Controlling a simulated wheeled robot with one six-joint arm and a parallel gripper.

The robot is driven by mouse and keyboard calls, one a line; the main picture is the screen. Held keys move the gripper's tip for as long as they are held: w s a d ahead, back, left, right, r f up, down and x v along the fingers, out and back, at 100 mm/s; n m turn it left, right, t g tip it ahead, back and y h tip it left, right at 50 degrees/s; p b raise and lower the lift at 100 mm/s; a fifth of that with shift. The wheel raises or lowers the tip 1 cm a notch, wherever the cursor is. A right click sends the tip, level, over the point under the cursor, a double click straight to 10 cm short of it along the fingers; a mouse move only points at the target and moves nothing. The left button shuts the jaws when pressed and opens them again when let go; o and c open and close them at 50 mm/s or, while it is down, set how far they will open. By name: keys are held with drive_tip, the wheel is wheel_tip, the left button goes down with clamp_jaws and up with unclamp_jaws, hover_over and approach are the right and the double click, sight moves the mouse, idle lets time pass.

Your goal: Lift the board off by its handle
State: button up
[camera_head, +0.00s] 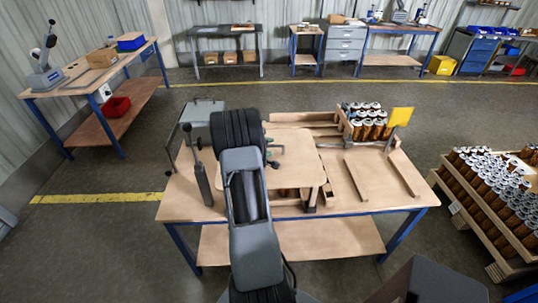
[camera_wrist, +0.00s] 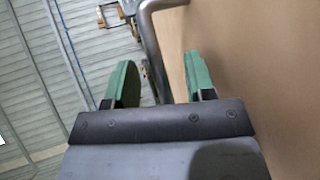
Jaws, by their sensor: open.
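The board (camera_head: 302,165) is a flat, light wooden panel on the workbench, partly hidden behind my arm. It also fills the right side of the wrist view (camera_wrist: 255,60). Its handle, a bent grey metal tube (camera_wrist: 150,42), runs between the two green fingers of my gripper (camera_wrist: 160,76). The fingers are open, with a gap visible on each side of the tube. In the head view my gripper (camera_head: 273,155) is over the board, just right of my arm, and the handle is too small to make out clearly.
The workbench (camera_head: 385,203) also carries a grey box-like device (camera_head: 203,112) at left, a group of cartridges (camera_head: 370,128) at back right and a yellow plate (camera_head: 402,116). A crate of cartridges (camera_head: 447,188) stands right of the bench. Floor between the bench and the back tables is clear.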

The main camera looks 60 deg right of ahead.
drive_tip(key=shift+d+f, duration=0.2)
drive_tip(key=shift+d, duration=0.4)
clamp_jaws()
drive_tip(key=shift+a, duration=0.1)
idle(0.4)
